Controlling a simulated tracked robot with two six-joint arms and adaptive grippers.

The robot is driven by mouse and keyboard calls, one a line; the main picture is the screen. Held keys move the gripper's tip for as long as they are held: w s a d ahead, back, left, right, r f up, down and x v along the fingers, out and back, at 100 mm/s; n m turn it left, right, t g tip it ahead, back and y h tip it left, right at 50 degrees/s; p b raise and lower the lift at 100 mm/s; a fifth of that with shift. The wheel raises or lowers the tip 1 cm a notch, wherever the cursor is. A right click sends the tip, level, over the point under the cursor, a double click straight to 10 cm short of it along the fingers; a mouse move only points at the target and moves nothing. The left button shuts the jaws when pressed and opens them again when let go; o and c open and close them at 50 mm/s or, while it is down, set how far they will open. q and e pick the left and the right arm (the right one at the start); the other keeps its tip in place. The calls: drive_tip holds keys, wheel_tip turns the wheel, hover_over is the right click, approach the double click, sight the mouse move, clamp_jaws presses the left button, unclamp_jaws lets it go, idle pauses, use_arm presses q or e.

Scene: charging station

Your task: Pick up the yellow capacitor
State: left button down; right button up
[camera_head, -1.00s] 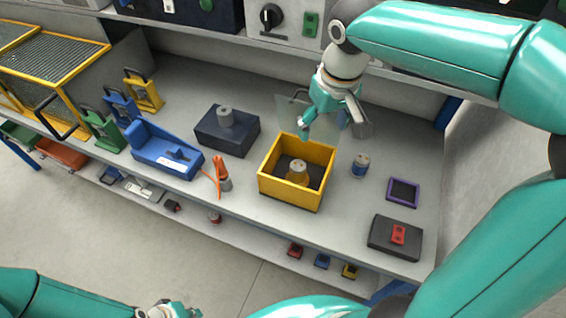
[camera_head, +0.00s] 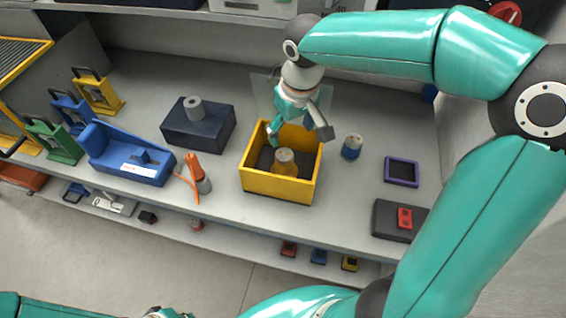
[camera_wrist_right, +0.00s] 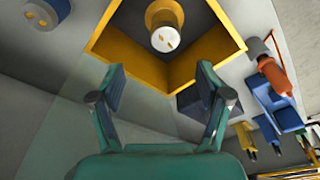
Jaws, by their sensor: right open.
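The yellow capacitor (camera_head: 285,167), with a pale top, stands upright inside the open yellow box (camera_head: 277,188) on the workbench. In the right wrist view the capacitor (camera_wrist_right: 165,18) shows at the top, inside the yellow box's rim (camera_wrist_right: 185,74). My right gripper (camera_head: 299,134) is open and empty at the back side of the box, above and behind the capacitor. In the right wrist view its fingers (camera_wrist_right: 161,70) are spread, with the capacitor beyond their tips. My left gripper (camera_head: 166,313) shows only partly at the bottom edge, its jaws unclear.
A blue-and-white capacitor (camera_head: 352,148) and a purple frame (camera_head: 402,171) stand right of the box. A dark block (camera_head: 198,127), a blue holder (camera_head: 130,160) and an orange-handled tool (camera_head: 196,174) are left. A black case (camera_head: 398,222) lies near the front right.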

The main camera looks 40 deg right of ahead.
sight(284, 155)
drive_tip(key=f, duration=0.4)
drive_tip(key=w+f, duration=0.1)
drive_tip(key=f, duration=0.1)
drive_tip(key=shift+f, duration=0.15)
drive_tip(key=shift+w+a+f, duration=0.15)
drive_tip(key=shift+a+f, duration=0.05)
drive_tip(key=shift+f, duration=1.1)
drive_tip(key=shift+w+a+f, duration=0.1)
drive_tip(key=shift+a+f, duration=0.05)
drive_tip(key=shift+f, duration=1.15)
drive_tip(key=c, duration=1.4)
drive_tip(key=shift+r, duration=0.15)
